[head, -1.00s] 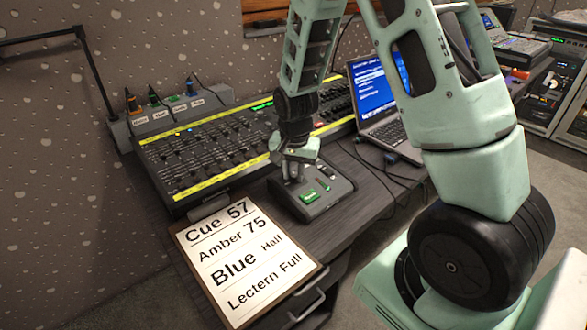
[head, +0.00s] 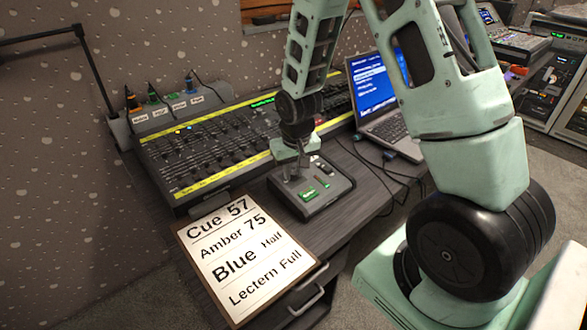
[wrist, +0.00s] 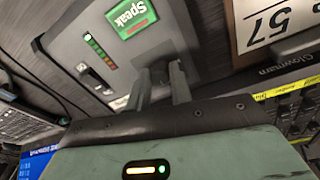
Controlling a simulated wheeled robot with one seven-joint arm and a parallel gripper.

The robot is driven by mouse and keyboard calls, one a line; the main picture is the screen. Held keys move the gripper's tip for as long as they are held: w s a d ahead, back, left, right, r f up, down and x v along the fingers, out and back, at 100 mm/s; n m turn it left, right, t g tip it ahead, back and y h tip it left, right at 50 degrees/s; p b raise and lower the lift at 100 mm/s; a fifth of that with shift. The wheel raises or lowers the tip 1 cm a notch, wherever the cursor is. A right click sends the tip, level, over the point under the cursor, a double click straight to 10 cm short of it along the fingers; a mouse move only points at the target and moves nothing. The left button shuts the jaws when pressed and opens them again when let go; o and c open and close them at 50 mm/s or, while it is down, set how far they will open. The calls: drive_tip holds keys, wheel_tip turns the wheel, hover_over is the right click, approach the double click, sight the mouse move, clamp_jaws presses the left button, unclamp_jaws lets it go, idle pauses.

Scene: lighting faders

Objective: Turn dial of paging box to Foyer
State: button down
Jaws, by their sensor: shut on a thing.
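The paging box (head: 334,200) is a grey box on the desk in front of the lighting console. It has a green button, marked "Speak" in the wrist view (wrist: 131,19), a column of small lights and a slider. My gripper (head: 291,172) points down over the left rear part of the box. In the wrist view, my gripper (wrist: 160,83) has its two fingers on either side of the dark dial (wrist: 159,72), shut on it. The fingers hide much of the dial, and I cannot read its position or any Foyer label.
The fader console (head: 215,147) stands behind the box, with a laptop (head: 372,90) to the right and loose cables (head: 375,185) beside it. A cue sheet on a clipboard (head: 245,258) lies at the front left.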

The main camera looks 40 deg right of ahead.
sight(297, 188)
idle(0.4)
drive_tip(key=c, duration=1.3)
unclamp_jaws()
drive_tip(key=shift+o, duration=0.2)
drive_tip(key=shift+r, duration=0.15)
wheel_tip(297, 188, up, 17)
drive_tip(key=s+a+p, duration=0.1)
drive_tip(key=s, duration=0.1)
drive_tip(key=shift+s, duration=0.35)
